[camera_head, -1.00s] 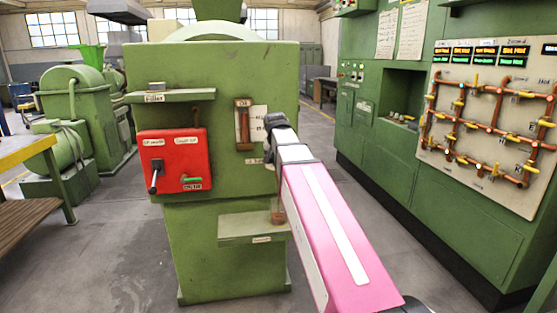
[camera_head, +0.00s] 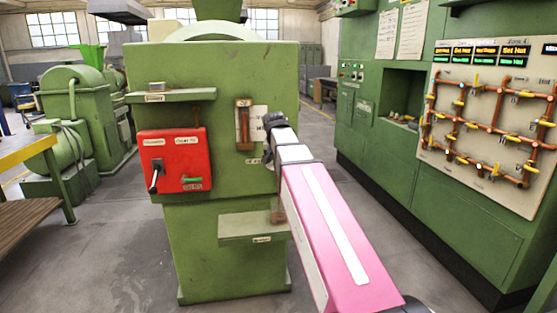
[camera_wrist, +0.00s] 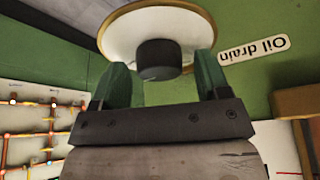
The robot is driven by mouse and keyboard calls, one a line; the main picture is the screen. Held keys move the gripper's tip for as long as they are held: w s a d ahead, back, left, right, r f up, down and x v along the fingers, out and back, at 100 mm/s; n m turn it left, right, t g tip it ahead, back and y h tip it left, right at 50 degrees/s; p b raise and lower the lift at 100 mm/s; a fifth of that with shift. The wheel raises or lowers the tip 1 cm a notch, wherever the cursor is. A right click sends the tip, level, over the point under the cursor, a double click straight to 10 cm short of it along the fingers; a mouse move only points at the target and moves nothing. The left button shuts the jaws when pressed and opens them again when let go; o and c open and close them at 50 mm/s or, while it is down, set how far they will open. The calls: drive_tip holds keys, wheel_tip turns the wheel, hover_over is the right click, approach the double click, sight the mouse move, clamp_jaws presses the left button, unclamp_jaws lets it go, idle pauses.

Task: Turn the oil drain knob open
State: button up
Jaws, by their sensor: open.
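The oil drain knob (camera_wrist: 159,60) is a short dark grey cylinder on a round white plate (camera_wrist: 122,38) with a gold rim. A white label (camera_wrist: 254,50) reading "Oil drain" is beside it on the green panel. In the wrist view my gripper (camera_wrist: 163,65) is open. Its two green fingertips stand on either side of the knob, with a visible gap on each side. How deep the fingers reach along the knob is hard to tell. In the head view the knob and the fingertips are hidden behind my dark wrist (camera_head: 276,122), which is at the green machine's (camera_head: 225,75) right edge.
A red switch box (camera_head: 173,163) with a handle and a level gauge (camera_head: 243,125) are on the machine's front. A small green shelf (camera_head: 240,228) juts out below. A green cabinet with a pipe panel (camera_head: 480,125) stands at right. The floor between them is clear.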

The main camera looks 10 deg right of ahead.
drive_tip(key=shift+r, duration=0.1)
drive_tip(key=v, duration=1)
drive_tip(key=shift+s+r, duration=0.2)
drive_tip(key=shift+s, duration=0.1)
